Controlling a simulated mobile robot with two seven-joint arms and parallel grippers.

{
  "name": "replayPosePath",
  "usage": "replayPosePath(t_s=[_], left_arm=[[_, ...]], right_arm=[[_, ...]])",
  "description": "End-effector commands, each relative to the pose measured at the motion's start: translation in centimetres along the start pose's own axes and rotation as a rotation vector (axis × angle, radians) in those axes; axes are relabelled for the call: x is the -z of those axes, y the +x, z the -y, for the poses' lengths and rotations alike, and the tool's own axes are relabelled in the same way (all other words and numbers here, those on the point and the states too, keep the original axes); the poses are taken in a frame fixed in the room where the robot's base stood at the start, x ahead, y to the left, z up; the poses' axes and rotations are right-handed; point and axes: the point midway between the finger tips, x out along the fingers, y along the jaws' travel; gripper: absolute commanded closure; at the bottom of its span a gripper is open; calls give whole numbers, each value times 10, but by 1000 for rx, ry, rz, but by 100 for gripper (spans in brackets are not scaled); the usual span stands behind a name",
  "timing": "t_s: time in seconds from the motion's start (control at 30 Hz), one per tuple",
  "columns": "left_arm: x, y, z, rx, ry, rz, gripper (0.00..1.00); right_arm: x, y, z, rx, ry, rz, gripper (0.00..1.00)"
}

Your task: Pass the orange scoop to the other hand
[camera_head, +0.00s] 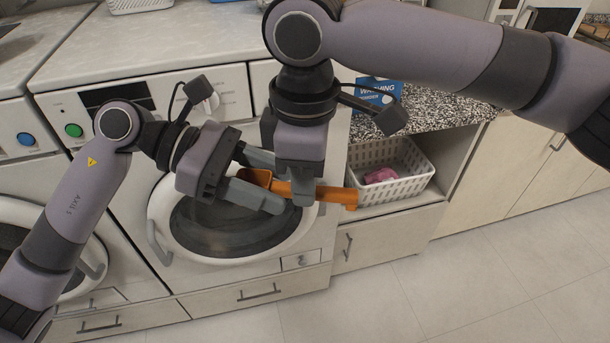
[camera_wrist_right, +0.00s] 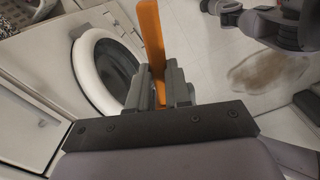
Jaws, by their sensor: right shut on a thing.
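The orange scoop (camera_head: 335,195) is held level in the air in front of a washing machine door. Its cup end points left and its handle end points right. My right gripper (camera_head: 303,195) comes down from above and is shut on the scoop's handle. In the right wrist view the scoop (camera_wrist_right: 152,38) stands out from between the right gripper's fingers (camera_wrist_right: 160,88). My left gripper (camera_head: 268,184) reaches in from the left with its fingers apart, one on each side of the scoop's cup. Whether either finger touches the cup cannot be told.
The washing machine's round door (camera_head: 160,222) is behind the grippers. A white basket (camera_head: 412,190) with a pink cloth (camera_head: 381,175) stands in an open shelf to the right. A blue washing box (camera_head: 378,92) is on the speckled counter (camera_head: 440,112). The floor (camera_head: 470,275) at lower right is clear.

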Motion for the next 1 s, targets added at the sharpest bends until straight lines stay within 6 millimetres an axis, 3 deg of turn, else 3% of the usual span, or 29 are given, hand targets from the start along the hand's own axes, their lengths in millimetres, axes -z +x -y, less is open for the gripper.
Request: replayPosePath(t_s=[0.03,0.07,0.47,1.0], left_arm=[[0,0,1,2,1,0,32],[0,0,1,2,1,0,23],[0,-7,0,0,-1,-1,22],[0,-107,-1,-2,-1,-2,22]], right_arm=[[0,0,-1,-1,1,0,100],[0,0,-1,-1,1,0,100],[0,0,0,-1,1,0,100],[0,0,0,0,1,0,100]])
